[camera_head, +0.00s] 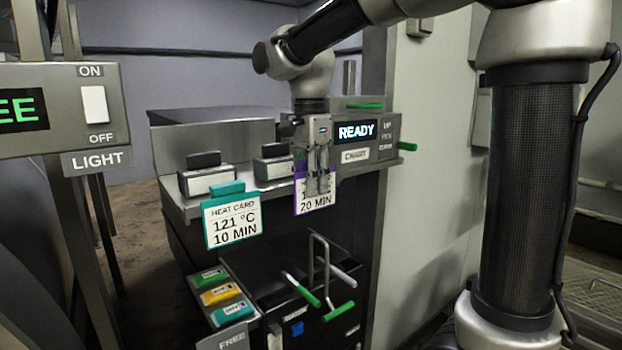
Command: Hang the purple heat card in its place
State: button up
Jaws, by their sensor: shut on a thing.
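The purple heat card (316,207), white with a purple border, is upright at the front of the steel shelf. "20 MIN" shows on it, and its upper part is hidden by my gripper. My gripper (317,182) points down and is shut on the card's upper part. A teal heat card (232,220) reading "121 °C 10 MIN" hangs at the shelf's front edge, to the left. Behind are two black-topped holders with blank white labels, a left one (206,176) and a right one (271,166). I cannot tell whether the purple card touches the shelf edge.
A panel (368,133) with a "READY" display and "CHART" label stands just right of my gripper. Below is a black box (285,285) with green-handled tools and a raised wire handle. Colored tags (221,296) lie at its left. A light-switch panel (60,115) stands at far left.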

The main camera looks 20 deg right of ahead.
jog(key=shift+f, duration=0.75)
jog(key=o, duration=1)
jog(key=shift+o, duration=0.2)
jog(key=shift+r, duration=0.15)
notch_tip(320, 180, up, 12)
jog(key=shift+w+f, duration=0.15)
